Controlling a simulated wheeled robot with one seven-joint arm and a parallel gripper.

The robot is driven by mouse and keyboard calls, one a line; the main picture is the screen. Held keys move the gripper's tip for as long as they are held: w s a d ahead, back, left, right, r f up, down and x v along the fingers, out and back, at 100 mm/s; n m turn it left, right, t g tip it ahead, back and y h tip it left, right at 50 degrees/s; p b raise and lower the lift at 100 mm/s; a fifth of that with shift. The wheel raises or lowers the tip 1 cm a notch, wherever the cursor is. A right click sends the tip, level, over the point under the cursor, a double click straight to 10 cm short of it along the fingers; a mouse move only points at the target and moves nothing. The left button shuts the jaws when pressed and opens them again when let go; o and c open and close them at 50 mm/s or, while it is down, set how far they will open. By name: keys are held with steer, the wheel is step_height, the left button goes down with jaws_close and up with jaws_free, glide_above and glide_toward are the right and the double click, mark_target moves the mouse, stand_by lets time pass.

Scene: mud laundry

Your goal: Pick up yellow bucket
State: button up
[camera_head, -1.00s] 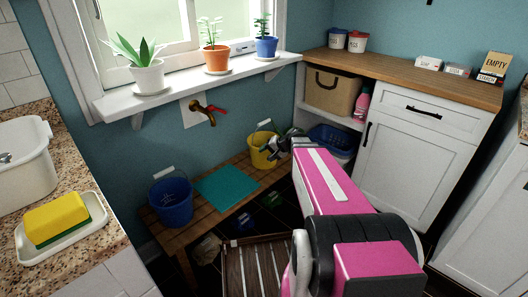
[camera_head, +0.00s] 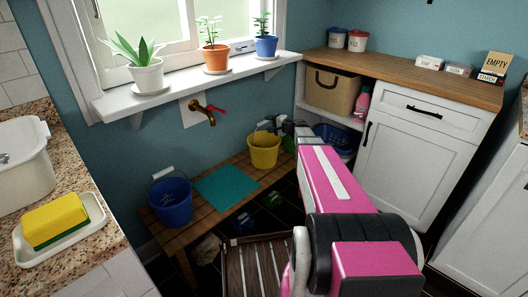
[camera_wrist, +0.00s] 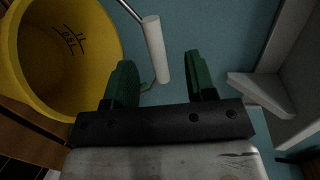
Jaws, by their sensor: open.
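The yellow bucket (camera_head: 264,152) stands upright on the wooden bench, near its right end. In the wrist view the bucket (camera_wrist: 75,75) fills the left side, with dark marks inside. Its raised wire handle has a white grip (camera_wrist: 155,48). My gripper (camera_head: 276,124) is at the upper right side of the bucket, by the handle. In the wrist view my gripper (camera_wrist: 158,62) is open, with green fingers. The white grip appears between the two fingers, nearer the left one. I cannot tell whether it touches either finger.
A blue bucket (camera_head: 171,202) and a teal mat (camera_head: 227,187) are on the bench (camera_head: 160,232) to the left. The white cabinet (camera_head: 418,162) and its open shelves with a blue basket (camera_head: 335,139) lie close on the right. A windowsill (camera_head: 190,86) and tap (camera_head: 203,112) are above.

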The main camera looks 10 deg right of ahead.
mark_target(264, 123)
steer(key=shift+f+x, duration=0.15)
steer(key=shift+x, duration=1.15)
steer(key=shift+f+x, duration=0.1)
steer(key=shift+x, duration=1.25)
jaws_close()
